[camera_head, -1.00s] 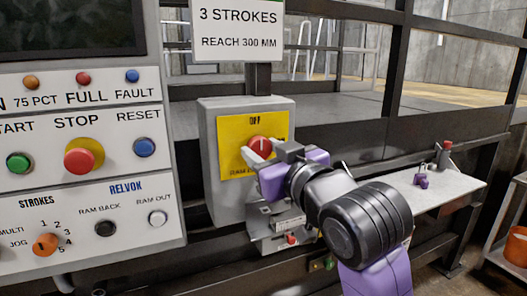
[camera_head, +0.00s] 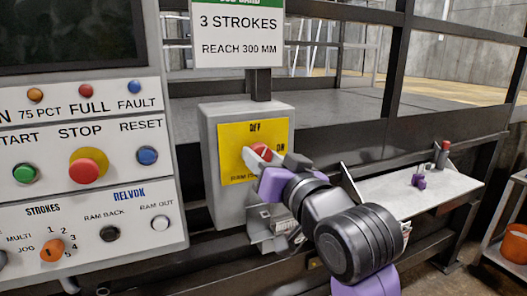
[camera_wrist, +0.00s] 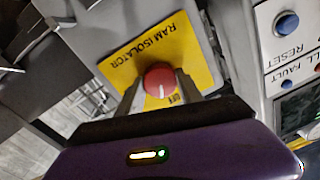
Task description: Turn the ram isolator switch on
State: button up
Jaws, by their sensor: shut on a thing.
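The ram isolator switch is a red round knob (camera_head: 262,150) with a white mark, on a yellow plate (camera_head: 235,140) labelled OFF at top and ON at right. The plate is on a grey box (camera_head: 212,165). My gripper (camera_head: 263,157) is shut on the knob, one finger at each side. In the wrist view the knob (camera_wrist: 160,79) sits between both fingers of my gripper (camera_wrist: 159,84). The white mark appears tilted from OFF towards ON. The plate (camera_wrist: 118,68) appears rotated in that view, and the fingers hide part of its lettering.
A control panel (camera_head: 75,215) with buttons and a selector stands left of the box. A sign (camera_head: 238,35) is above it. A shelf (camera_head: 400,195) with small purple and red items is at right. Dark rails run behind.

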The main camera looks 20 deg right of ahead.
jog(key=m+p, duration=0.2)
jog(key=m, duration=0.4)
jog(key=shift+m+p, duration=0.3)
jog(key=shift+m, duration=0.1)
jog(key=shift+m+h+p, duration=0.45)
jog(key=shift+m+h, duration=0.05)
jog(key=shift+m, duration=2.8)
jog(key=o, duration=1.4)
